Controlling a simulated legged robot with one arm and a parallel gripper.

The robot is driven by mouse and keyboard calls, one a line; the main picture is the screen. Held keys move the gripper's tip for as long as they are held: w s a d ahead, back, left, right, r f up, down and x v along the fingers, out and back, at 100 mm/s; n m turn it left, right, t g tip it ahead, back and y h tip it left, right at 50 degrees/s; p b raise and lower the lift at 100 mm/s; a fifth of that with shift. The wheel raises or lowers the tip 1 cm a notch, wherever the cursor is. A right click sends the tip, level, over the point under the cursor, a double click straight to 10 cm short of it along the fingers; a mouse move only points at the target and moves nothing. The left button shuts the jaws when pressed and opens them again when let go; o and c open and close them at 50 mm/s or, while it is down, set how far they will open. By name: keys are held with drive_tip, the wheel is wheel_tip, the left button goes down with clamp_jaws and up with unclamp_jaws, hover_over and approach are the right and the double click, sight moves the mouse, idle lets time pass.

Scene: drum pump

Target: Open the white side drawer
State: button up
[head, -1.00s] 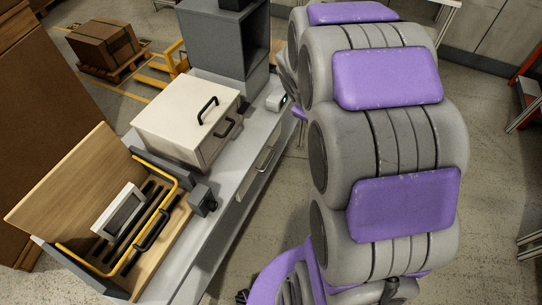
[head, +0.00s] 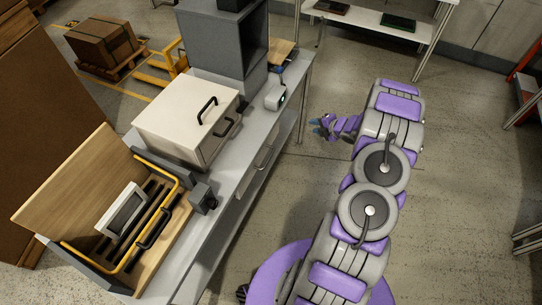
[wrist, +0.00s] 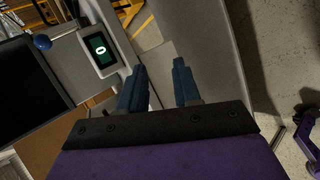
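The white box (head: 185,115) stands on the grey workbench in the head view. It has one black handle on its lid and another on its right side face (head: 224,127). This side face looks closed. A drawer front with a pale handle (head: 265,158) is set in the bench's side below it and also looks closed. My gripper (head: 318,125) is right of the bench, apart from both handles. In the wrist view its two blue fingers (wrist: 158,88) stand apart with nothing between them. No drawer handle is clear in the wrist view.
A small device with a green screen (head: 277,97) sits on the bench; it shows in the wrist view (wrist: 98,50). A grey cabinet (head: 228,45) stands behind the white box. An open wooden case (head: 75,185) is at left.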

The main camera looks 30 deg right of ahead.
drive_tip(key=s+a+f+n+t+y, duration=0.1)
drive_tip(key=s+a+f+n+y, duration=0.25)
drive_tip(key=s+a+f, duration=0.2)
drive_tip(key=n+t+y, duration=0.1)
drive_tip(key=n+y, duration=0.1)
drive_tip(key=y, duration=0.2)
approach(270, 156)
drive_tip(key=shift+m, duration=0.25)
drive_tip(key=x, duration=0.3)
drive_tip(key=b+x, duration=0.1)
drive_tip(key=x, duration=0.2)
drive_tip(key=b+x, duration=0.1)
drive_tip(key=x, duration=0.3)
drive_tip(key=shift+f, duration=0.4)
clamp_jaws()
drive_tip(key=shift+s+a, duration=0.1)
